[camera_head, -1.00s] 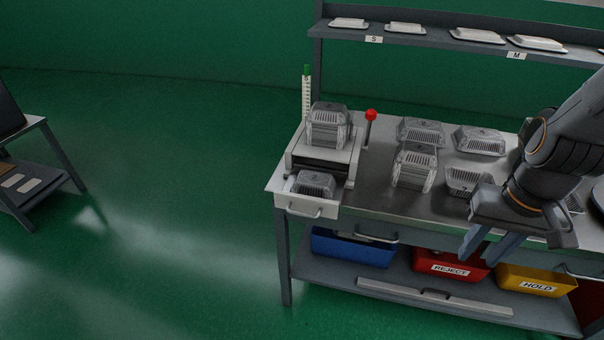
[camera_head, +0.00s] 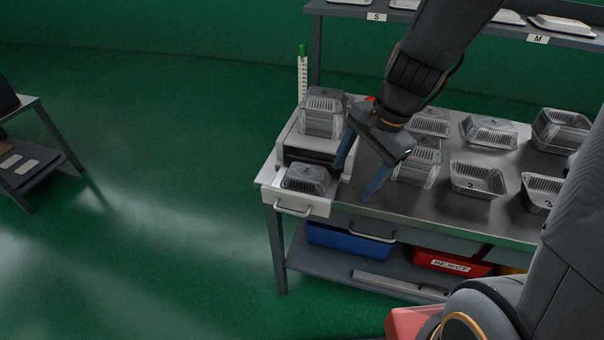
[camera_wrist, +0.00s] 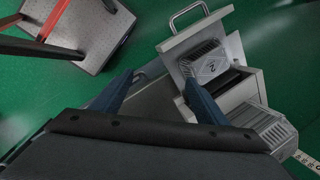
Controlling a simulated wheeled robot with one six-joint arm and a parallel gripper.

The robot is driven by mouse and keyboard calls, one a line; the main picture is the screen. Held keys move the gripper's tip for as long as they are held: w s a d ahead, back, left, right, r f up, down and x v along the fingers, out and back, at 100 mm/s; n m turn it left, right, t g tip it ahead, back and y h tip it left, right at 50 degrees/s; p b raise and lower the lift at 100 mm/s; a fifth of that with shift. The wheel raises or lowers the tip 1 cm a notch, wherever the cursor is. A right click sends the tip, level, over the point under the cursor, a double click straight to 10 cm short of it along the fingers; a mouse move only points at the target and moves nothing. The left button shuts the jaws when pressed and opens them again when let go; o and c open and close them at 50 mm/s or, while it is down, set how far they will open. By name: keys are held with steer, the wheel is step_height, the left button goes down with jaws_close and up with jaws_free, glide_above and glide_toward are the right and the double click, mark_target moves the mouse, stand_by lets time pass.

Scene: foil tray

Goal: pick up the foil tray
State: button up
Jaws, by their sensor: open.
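Several foil trays are in view, and I cannot tell which one the task means. One foil tray (camera_head: 305,179) lies bottom up in the open drawer at the left end of the bench; in the wrist view this tray (camera_wrist: 204,64) shows a 2 on its base. A stack of foil trays (camera_head: 322,112) stands on the dispenser (camera_head: 292,145) behind the drawer. My gripper (camera_head: 358,182) is open and empty, above the bench just right of the drawer. In the wrist view its blue fingers (camera_wrist: 155,95) are apart, with the drawer tray beyond the right finger.
More foil trays stand to the right on the bench, including an upright one marked 2 (camera_head: 478,179) and a stack (camera_head: 416,165). A red knob (camera_head: 370,99) is partly hidden behind my gripper. A blue bin (camera_head: 350,242) and a red REJECT bin (camera_head: 452,263) sit below.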

mark_target(306, 171)
steer(key=w+a+m+y, duration=0.1)
steer(key=w+m, duration=0.1)
steer(key=m, duration=0.1)
steer(key=w+a+m+y, duration=0.1)
steer(key=w+a+m, duration=0.1)
steer(key=w+m, duration=0.1)
steer(key=w+a+m+t, duration=0.1)
steer(key=w+a+m, duration=0.1)
steer(key=m, duration=0.2)
steer(key=shift+w+a+f+m+y, duration=0.2)
steer(key=shift+w+m+y, duration=0.1)
steer(key=shift+w+y, duration=0.1)
steer(key=shift+x, duration=3.65)
steer(key=shift+w+r, duration=0.1)
steer(key=shift+w, duration=0.1)
steer(key=c, duration=0.8)
steer(key=shift+c, duration=0.3)
